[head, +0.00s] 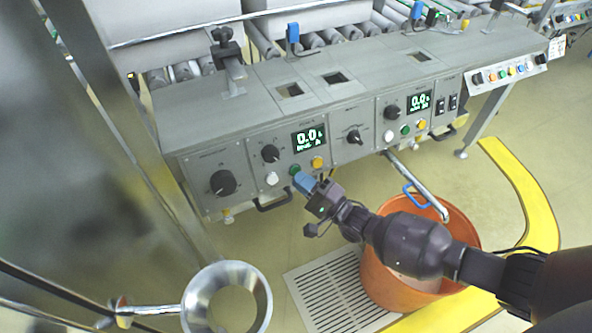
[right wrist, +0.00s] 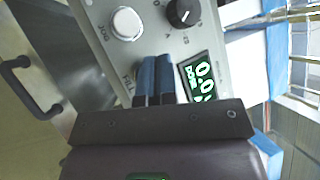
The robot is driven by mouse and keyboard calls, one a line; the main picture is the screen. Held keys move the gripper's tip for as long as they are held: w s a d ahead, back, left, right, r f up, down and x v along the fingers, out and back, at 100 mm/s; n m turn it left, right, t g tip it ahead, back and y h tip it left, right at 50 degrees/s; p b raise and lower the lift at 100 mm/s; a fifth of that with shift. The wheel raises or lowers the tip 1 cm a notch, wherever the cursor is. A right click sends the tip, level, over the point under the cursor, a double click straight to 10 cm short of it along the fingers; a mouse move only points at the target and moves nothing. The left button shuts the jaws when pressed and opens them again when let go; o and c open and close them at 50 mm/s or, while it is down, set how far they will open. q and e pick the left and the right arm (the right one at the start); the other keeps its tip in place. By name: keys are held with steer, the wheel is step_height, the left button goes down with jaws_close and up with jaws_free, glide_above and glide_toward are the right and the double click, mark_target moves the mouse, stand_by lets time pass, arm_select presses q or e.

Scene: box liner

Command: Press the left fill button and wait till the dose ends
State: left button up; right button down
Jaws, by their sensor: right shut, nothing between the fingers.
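The left half of the control panel (head: 240,180) has a lit display (head: 308,138) reading 0.0. Below it are a white button (head: 272,179), a green button (head: 295,170) and a yellow button (head: 317,162). My right gripper (head: 301,180) is shut and empty, its blue fingertips at the green button; I cannot tell if they touch it. In the right wrist view the shut fingers (right wrist: 155,76) point at the panel between the white button (right wrist: 125,23) and the display (right wrist: 196,77). They hide the green button there. My left gripper is not in view.
A second display (head: 419,101) with its own buttons sits further right and also reads 0.0. Black knobs (head: 222,183) and a handle (head: 273,201) project from the panel front. An orange bucket (head: 375,275) stands below, beside a floor grate (head: 325,290). A metal funnel ring (head: 262,295) is at lower left.

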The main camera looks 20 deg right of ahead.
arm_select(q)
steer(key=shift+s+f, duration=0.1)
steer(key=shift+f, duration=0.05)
arm_select(e)
steer(key=shift+w+f, duration=0.1)
steer(key=shift+w, duration=0.05)
steer(key=shift+w+f, duration=0.1)
steer(key=shift+w, duration=0.15)
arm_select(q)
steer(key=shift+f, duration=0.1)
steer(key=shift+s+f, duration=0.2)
